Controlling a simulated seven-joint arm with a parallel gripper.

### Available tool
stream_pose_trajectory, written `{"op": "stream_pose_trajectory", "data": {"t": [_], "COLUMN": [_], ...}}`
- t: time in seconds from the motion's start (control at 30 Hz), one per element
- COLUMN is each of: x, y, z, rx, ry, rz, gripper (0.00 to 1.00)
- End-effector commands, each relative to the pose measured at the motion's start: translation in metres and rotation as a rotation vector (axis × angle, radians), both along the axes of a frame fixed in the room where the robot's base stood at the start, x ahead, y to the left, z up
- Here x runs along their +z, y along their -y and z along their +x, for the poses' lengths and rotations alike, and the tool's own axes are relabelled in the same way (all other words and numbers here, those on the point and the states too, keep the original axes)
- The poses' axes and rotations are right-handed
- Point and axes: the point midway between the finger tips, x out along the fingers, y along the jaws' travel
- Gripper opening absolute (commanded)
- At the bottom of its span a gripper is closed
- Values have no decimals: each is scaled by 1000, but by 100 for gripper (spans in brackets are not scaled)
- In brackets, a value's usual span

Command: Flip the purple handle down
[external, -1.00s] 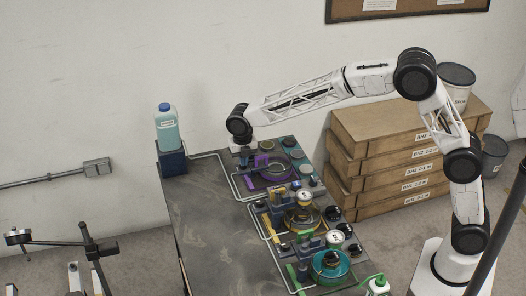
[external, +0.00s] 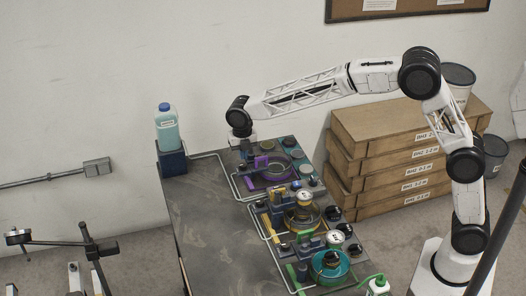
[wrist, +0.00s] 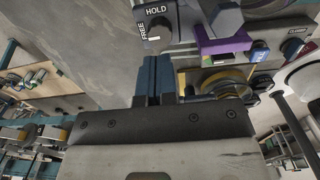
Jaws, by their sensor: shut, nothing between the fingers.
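The purple handle (external: 262,161) is at the far end of the table in the external view, beside a round purple-rimmed fixture (external: 280,174). A purple handle part (wrist: 222,43) also shows at the upper right in the wrist view. My gripper (external: 245,160) is just left of the handle in the external view. In the wrist view its blue fingers (wrist: 155,75) are shut together and empty, left of the purple part with a gap between. They point at a grey knob (wrist: 154,32) beside a label reading FREE and HOLD; I cannot tell if they touch it.
Nearer on the table stand a yellow-handled station (external: 302,215) and a green-handled one (external: 330,264). A bottle (external: 166,130) stands on a blue block at the far left corner. Stacked boxes (external: 395,160) are right of the table. The table's left part (external: 205,215) is clear.

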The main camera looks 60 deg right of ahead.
Motion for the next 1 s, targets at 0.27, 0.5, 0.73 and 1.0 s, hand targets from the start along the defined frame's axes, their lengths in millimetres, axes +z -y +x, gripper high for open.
{"op": "stream_pose_trajectory", "data": {"t": [0.27, 0.5, 0.73, 1.0], "x": [51, 86, 101, 103], "y": [0, 0, 0, 0], "z": [1, 0, 0, 0], "rx": [0, 0, 0, 0], "ry": [5, 4, 2, 2], "rz": [1, 1, 1, 1], "gripper": [0, 0, 0, 0]}}
